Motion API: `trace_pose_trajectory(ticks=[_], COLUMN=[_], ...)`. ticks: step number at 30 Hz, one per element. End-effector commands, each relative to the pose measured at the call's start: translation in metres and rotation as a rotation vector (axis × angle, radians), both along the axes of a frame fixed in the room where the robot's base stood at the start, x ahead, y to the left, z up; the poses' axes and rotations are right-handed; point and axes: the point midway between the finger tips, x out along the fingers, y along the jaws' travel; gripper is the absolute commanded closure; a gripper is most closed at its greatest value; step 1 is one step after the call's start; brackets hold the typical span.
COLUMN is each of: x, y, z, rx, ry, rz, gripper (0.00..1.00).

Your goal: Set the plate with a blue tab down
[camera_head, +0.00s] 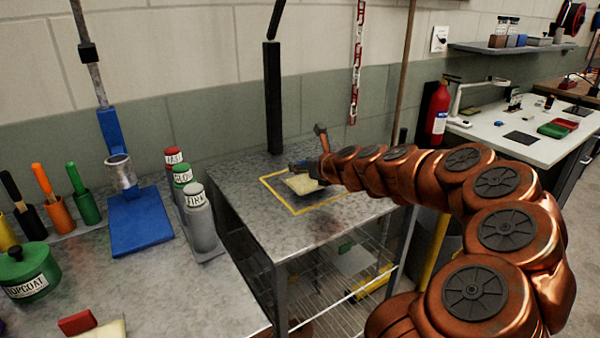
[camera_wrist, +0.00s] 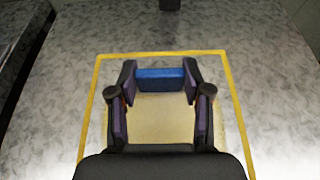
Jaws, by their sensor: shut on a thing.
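My gripper (camera_head: 303,168) is at the metal table on the far side, with its fingers closed on the blue tab (camera_wrist: 160,78) of a pale cream plate. In the wrist view my gripper (camera_wrist: 160,75) has one fingertip at each end of the tab. The plate (camera_wrist: 160,120) shows between the fingers, its near part hidden by the gripper body. In the head view the plate (camera_head: 302,185) lies flat inside a yellow square outline (camera_head: 296,213) on the tabletop. I cannot tell whether it touches the surface or hangs just above it.
The metal table (camera_head: 240,190) is clear around the outline. A black post (camera_head: 273,100) stands at its back edge. Labelled bottles (camera_head: 198,215) and a blue stand (camera_head: 140,222) are on the left bench. A red extinguisher (camera_head: 437,112) hangs at right.

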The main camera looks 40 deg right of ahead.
Motion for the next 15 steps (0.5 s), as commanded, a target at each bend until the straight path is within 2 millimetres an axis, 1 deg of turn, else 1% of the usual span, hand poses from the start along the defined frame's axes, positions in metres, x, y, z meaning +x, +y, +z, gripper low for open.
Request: trace_pose_trajectory(ticks=[1, 4, 15], x=[0.000, 0.000, 0.000], y=[0.000, 0.000, 0.000], z=[-0.007, -0.015, -0.017], rx=[0.003, 0.003, 0.000], ry=[0.001, 0.001, 0.000], rz=[0.000, 0.001, 0.000], gripper=[0.91, 0.91, 0.91])
